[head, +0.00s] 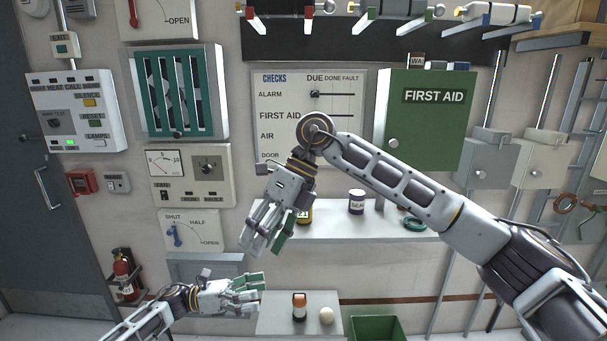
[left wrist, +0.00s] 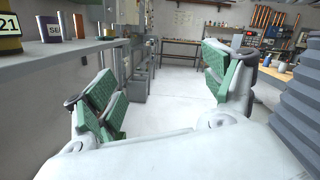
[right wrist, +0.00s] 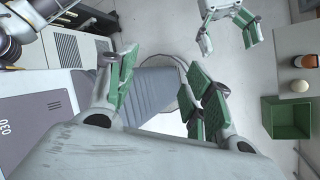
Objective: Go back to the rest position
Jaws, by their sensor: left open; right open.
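My right gripper (head: 268,228) hangs in the middle of the head view, fingers pointing down and left, in front of the shelf. It is open and empty; its spread green-padded fingers also show in the right wrist view (right wrist: 160,95). My left gripper (head: 250,292) is lower left in the head view, pointing right, left of the low ledge. It is open and empty, and its parted fingers show in the left wrist view (left wrist: 160,95). The left gripper also appears at the top of the right wrist view (right wrist: 228,30).
The shelf (head: 345,232) carries a dark labelled can (head: 356,202) and a yellow can (head: 305,212) partly behind my right gripper. The low ledge (head: 275,325) holds an orange-and-dark bottle (head: 299,307) and a pale ball (head: 326,316). A green bin (head: 377,328) stands right of it.

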